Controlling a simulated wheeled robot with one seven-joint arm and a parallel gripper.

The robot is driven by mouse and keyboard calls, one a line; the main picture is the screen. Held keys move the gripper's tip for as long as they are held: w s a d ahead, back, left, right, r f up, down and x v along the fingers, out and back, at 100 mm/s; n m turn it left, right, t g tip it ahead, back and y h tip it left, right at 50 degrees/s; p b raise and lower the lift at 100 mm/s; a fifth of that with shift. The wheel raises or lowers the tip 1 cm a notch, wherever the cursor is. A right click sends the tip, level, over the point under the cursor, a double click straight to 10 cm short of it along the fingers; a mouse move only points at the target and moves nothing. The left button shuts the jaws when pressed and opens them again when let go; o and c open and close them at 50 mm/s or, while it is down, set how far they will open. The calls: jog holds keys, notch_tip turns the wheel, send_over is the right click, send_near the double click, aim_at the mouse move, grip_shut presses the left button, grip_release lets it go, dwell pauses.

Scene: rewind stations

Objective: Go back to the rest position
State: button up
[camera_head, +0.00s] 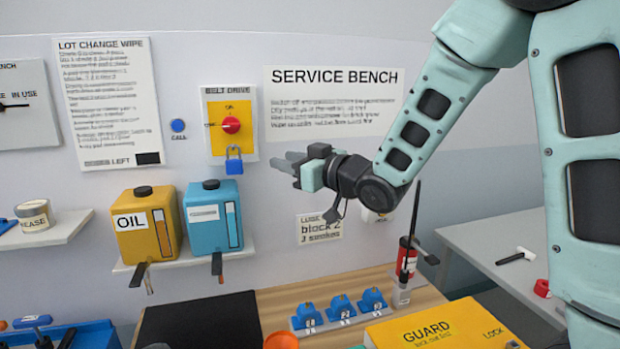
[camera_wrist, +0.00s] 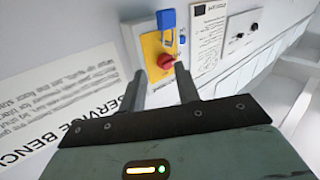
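My gripper (camera_head: 288,163) is raised in front of the wall, just right of the belt drive switch panel (camera_head: 216,140) in the head view. In the wrist view my gripper (camera_wrist: 159,74) has its two dark fingers apart with nothing between them, so it is open and empty. The red knob (camera_head: 231,125) sits on the panel's yellow plate, and a blue padlock (camera_head: 234,163) hangs below it. The wrist view shows the panel turned over, with the red knob (camera_wrist: 165,61) beyond the fingertips and the blue padlock (camera_wrist: 167,20) above it.
A yellow oil container (camera_head: 134,240) and a blue container (camera_head: 203,236) stand on a wall shelf below left of my gripper. The bench below holds numbered blue blocks (camera_head: 341,309), a yellow guard (camera_head: 455,325) and a red-and-white bottle (camera_head: 405,262). Air around my gripper looks clear.

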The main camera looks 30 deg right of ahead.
jog(key=b+v, duration=0.1)
jog(key=v, duration=0.4)
jog(key=s+a+f+g+h+b, duration=0.1)
jog(key=s+a+f+g+h, duration=0.1)
jog(key=s+a+f+g, duration=0.4)
jog(key=s+a+f+g+h+b, duration=0.15)
jog(key=s+a+f, duration=0.3)
jog(key=f, duration=0.45)
jog(key=s+a+f+n+g+h, duration=0.1)
jog(key=s+g, duration=0.3)
jog(key=s, duration=0.5)
jog(key=s+a+f+n+g+h, duration=0.1)
jog(key=s+a+f+g+h, duration=0.1)
jog(key=s, duration=0.8)
notch_tip(320, 180, down, 3)
jog(key=a+g, duration=0.1)
jog(key=g, duration=0.2)
jog(key=shift+r, duration=0.2)
jog(key=shift+c, duration=0.3)
